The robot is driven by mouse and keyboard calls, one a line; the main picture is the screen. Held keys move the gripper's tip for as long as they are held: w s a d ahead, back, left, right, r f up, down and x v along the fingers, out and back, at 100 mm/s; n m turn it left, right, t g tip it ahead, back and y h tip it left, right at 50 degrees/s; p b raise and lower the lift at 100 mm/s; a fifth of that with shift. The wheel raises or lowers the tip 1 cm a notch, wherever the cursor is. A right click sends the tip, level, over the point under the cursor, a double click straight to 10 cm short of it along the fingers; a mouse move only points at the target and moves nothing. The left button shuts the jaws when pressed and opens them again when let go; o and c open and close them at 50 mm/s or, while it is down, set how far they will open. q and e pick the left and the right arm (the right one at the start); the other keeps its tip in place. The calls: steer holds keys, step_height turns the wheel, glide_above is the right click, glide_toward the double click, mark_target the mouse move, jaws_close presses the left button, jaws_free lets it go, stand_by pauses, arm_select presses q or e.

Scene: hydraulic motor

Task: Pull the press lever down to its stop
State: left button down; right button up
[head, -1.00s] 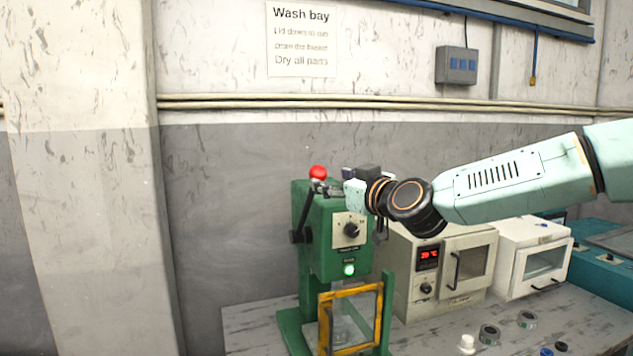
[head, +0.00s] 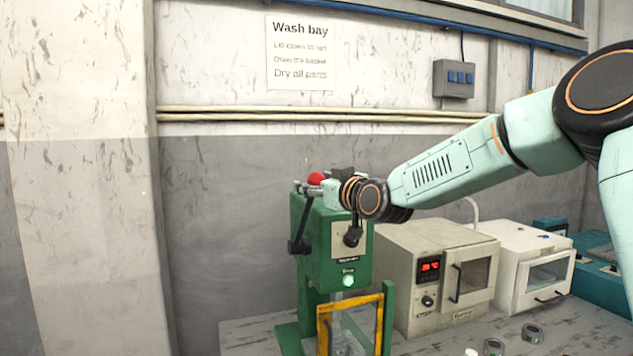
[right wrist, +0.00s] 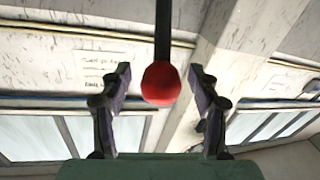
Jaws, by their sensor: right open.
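The green press (head: 324,250) stands on the bench with its lever's red ball knob (head: 316,179) at the top. A black lever pivot (head: 299,246) shows on the press's left side. My right gripper (head: 312,188) is at the top of the press, right by the knob. In the right wrist view, the red knob (right wrist: 160,83) on its dark rod (right wrist: 163,28) lies between the two open fingers of my right gripper (right wrist: 160,88), with a gap on each side. My left gripper is not in view.
The press has a yellow-framed guard (head: 323,330) in front and a lit green lamp (head: 348,281). A beige oven (head: 416,310) and a white oven (head: 510,290) stand to its right. Small round parts (head: 532,333) lie on the bench (head: 250,334). The wall left of the press is clear.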

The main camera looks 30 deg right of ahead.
steer(key=shift+a+r, duration=0.2)
steer(key=shift+a, duration=0.2)
steer(key=shift+d+f, duration=0.25)
steer(key=shift+d, duration=0.4)
steer(key=c, duration=0.4)
steer(key=shift+a+r, duration=0.15)
steer(key=shift+a, duration=0.25)
steer(key=c, duration=0.5)
steer(key=shift+d, duration=0.1)
jaws_close()
